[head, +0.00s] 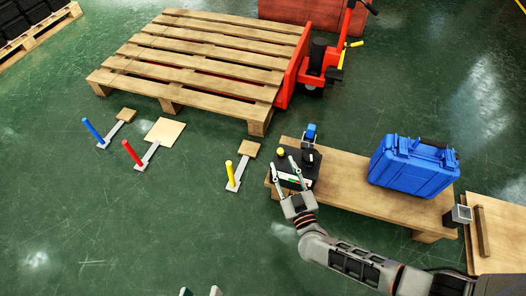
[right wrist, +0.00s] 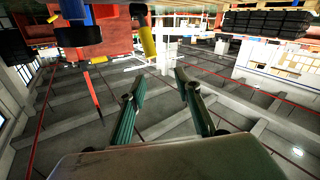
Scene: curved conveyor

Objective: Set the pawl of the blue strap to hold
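No strap or pawl can be made out for certain. A small blue device (head: 310,133) stands at the back edge of the wooden bench; a blue part (right wrist: 72,10) also shows at the top of the right wrist view. A blue lever (head: 93,130) stands on the floor at left. My right gripper (head: 283,167) is over the front of a black box (head: 310,174) with a yellow knob (head: 281,152). Its fingers are apart, with nothing visible between them in the right wrist view (right wrist: 157,82). My left gripper (head: 200,291) shows only two separated fingertips at the bottom edge.
A blue case (head: 413,165) sits on the bench (head: 350,187). Red (head: 132,154) and yellow (head: 230,174) levers stand on the floor. A wooden pallet (head: 200,55) with a red pallet jack (head: 322,58) lies behind. The floor at lower left is clear.

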